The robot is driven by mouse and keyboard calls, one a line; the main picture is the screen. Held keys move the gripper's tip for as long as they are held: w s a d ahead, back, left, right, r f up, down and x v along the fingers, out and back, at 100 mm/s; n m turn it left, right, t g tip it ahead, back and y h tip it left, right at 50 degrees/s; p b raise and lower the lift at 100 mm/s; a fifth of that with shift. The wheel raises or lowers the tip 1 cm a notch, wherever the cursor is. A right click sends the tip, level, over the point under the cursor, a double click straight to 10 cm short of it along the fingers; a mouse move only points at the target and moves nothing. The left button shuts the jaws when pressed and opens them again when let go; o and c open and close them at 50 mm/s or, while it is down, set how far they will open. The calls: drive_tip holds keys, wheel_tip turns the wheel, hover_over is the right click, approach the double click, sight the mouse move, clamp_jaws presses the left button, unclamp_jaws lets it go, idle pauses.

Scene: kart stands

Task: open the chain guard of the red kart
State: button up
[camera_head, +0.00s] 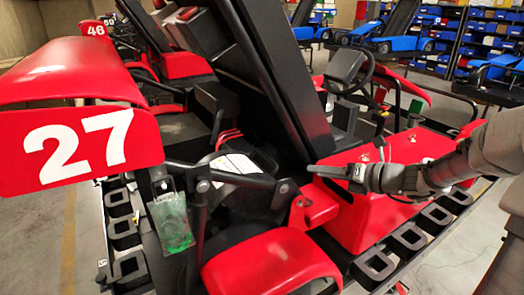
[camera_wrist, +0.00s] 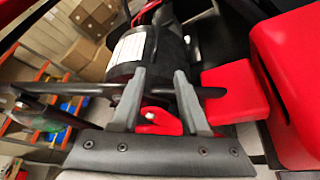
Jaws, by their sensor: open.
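The red kart (camera_head: 290,258) with number 27 is tilted up on its stand and fills the head view. My gripper (camera_head: 318,171) reaches in from the right, beside a small red bracket-like part (camera_head: 313,205). I cannot tell for certain which part is the chain guard. In the wrist view my gripper (camera_wrist: 160,85) has its two grey fingers apart. A dark bar (camera_wrist: 100,90) runs across behind the fingers, and a small red piece with a pale pin (camera_wrist: 158,120) shows between them. I cannot tell whether they touch it. A red block (camera_wrist: 236,90) is right of the fingers.
The number 27 panel (camera_head: 80,145) and a hanging clear bag with green contents (camera_head: 172,222) are at left. A black drum with a white label (camera_wrist: 128,52) lies beyond the fingers. The black slotted stand edge (camera_head: 408,236) borders the kart. Grey floor is clear at lower right.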

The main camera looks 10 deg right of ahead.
sight(269, 159)
drive_tip(key=shift+m+t, duration=0.3)
drive_tip(key=shift+m, duration=0.2)
drive_tip(key=x, duration=0.6)
drive_tip(key=r+x, duration=0.1)
drive_tip(key=x, duration=1.1)
drive_tip(key=shift+w+a+r, duration=0.1)
drive_tip(key=shift+w+a, duration=0.2)
drive_tip(key=shift+w, duration=0.15)
clamp_jaws()
